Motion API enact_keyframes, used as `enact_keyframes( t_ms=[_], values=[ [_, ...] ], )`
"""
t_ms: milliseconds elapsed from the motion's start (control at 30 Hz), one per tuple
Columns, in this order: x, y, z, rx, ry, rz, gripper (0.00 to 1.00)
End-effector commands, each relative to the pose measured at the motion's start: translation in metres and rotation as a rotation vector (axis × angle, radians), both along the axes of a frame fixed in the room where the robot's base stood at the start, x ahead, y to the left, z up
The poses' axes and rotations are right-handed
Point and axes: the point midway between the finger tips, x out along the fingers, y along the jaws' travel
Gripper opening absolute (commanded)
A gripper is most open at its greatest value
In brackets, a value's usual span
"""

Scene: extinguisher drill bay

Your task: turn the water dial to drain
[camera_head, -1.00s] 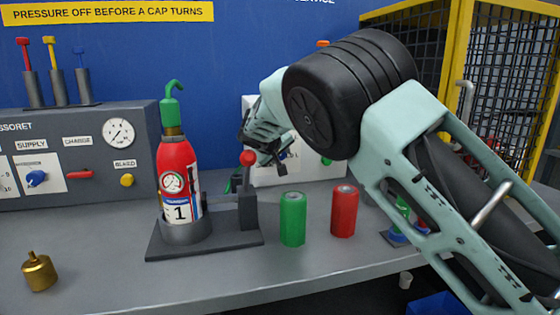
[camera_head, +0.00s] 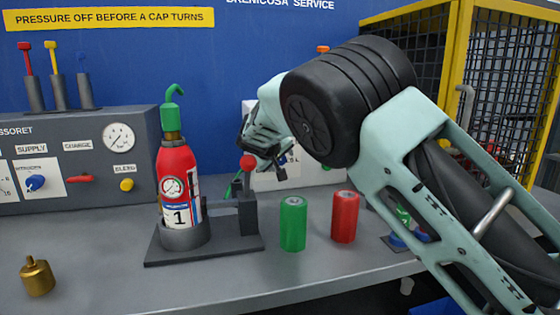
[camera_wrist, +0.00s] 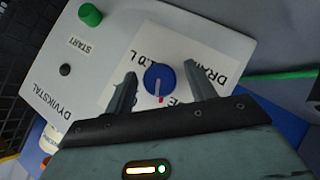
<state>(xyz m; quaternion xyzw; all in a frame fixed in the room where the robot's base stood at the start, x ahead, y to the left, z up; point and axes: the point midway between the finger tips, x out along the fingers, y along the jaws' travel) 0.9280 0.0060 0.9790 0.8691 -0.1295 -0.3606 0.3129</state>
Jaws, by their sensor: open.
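The water dial (camera_wrist: 159,78) is a round blue knob with a white pointer line, on a white label plate of a pale box (camera_wrist: 110,60). A small red mark (camera_wrist: 161,99) shows at its lower edge. My gripper (camera_wrist: 160,82) is open, with one finger on each side of the dial in the wrist view; contact cannot be told. In the head view my gripper (camera_head: 262,150) is in front of the pale box (camera_head: 318,170), and the dial is hidden behind it.
A red extinguisher (camera_head: 177,180) stands in a dark holder with a red-knobbed lever (camera_head: 248,162) close to my gripper. Green (camera_head: 292,225) and red (camera_head: 344,217) cylinders stand in front. A green START button (camera_wrist: 90,14) sits on the box.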

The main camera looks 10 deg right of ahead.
Motion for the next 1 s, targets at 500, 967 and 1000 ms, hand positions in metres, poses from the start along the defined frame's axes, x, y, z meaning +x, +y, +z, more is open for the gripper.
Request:
enact_keyframes(
  t_ms=[500, 967, 1000],
  values=[
    [-0.067, 0.044, 0.051, 0.002, -0.001, 0.004, 0.55],
    [-0.082, 0.052, 0.063, 0.0, 0.0, 0.0, 0.55],
    [-0.082, 0.052, 0.063, 0.0, 0.0, 0.0, 0.55]
  ],
)
